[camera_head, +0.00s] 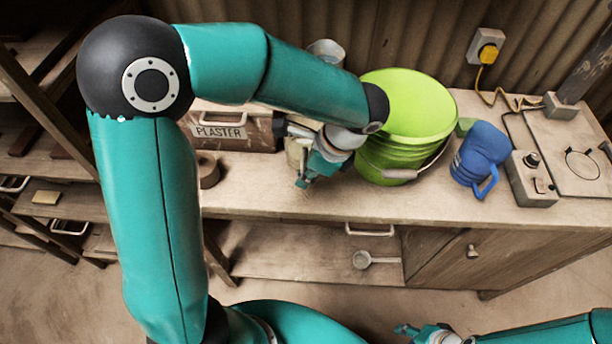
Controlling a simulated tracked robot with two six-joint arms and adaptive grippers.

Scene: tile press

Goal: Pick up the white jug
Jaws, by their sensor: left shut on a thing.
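My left gripper (306,170) is over the bench in front of the plaster box, left of the green bucket. It is shut on a pale, cream-white thing, which I take to be the white jug (296,152). The gripper and wrist hide most of it, so its handle and rim do not show clearly. I cannot tell whether it touches the bench. My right gripper (404,330) is low at the bottom edge, in front of the bench and away from the jug. Its fingers are too small to read.
A lime-green bucket (398,150) stands right beside my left wrist. Farther right are a blue jug (480,155) and a switch box (531,178). A plaster box (232,128) and tape roll (208,170) are left. A grey container (326,50) stands behind my arm. The bench front is clear.

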